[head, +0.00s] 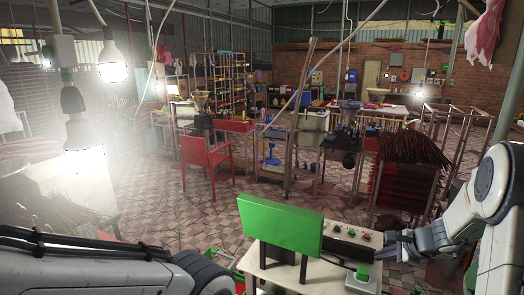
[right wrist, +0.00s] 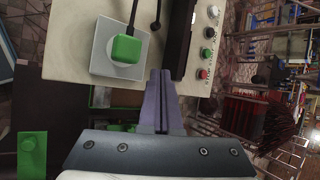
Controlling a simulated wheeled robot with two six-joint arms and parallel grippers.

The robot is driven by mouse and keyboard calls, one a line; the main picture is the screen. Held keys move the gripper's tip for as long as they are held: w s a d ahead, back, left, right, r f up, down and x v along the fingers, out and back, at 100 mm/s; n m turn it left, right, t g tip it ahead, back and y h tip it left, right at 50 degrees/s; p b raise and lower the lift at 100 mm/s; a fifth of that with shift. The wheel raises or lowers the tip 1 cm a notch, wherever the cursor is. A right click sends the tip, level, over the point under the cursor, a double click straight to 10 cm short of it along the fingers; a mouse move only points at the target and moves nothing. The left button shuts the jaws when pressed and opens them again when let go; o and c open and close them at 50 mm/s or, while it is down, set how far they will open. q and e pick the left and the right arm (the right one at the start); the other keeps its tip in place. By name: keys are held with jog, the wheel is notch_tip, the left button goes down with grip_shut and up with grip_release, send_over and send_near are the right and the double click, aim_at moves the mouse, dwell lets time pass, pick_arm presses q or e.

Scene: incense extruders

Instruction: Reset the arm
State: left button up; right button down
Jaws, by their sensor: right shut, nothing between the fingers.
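My right gripper (head: 388,247) is at the right side of the small machine table in the head view, beside the control panel. In the right wrist view its fingers (right wrist: 160,80) are together and empty, pointing at the table's edge between a green button on a grey plate (right wrist: 124,49) and the row of panel buttons (right wrist: 208,33). Whether the fingertips touch anything is not clear. My left arm (head: 100,265) crosses the lower left of the head view; its gripper is out of view.
A green machine hood (head: 281,224) stands on the cream machine table (head: 290,272). A red chair (head: 206,158) stands behind on the tiled floor. A rack with dark red incense bundles (head: 405,175) is at the right. Lit bulbs (head: 113,70) hang at the left.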

jog(key=s+a+n+g+h+b, duration=0.1)
jog(key=s+a+n+g+b, duration=0.2)
jog(key=s+a+n, duration=1.1)
jog(key=s+a+f+n+g+h+b, duration=0.1)
jog(key=s+a+n+g+b, duration=0.3)
jog(key=s+a+n, duration=0.9)
jog(key=s+a, duration=0.2)
jog(key=s, duration=0.4)
jog(key=shift+n+b, duration=0.3)
jog(key=shift+n, duration=0.1)
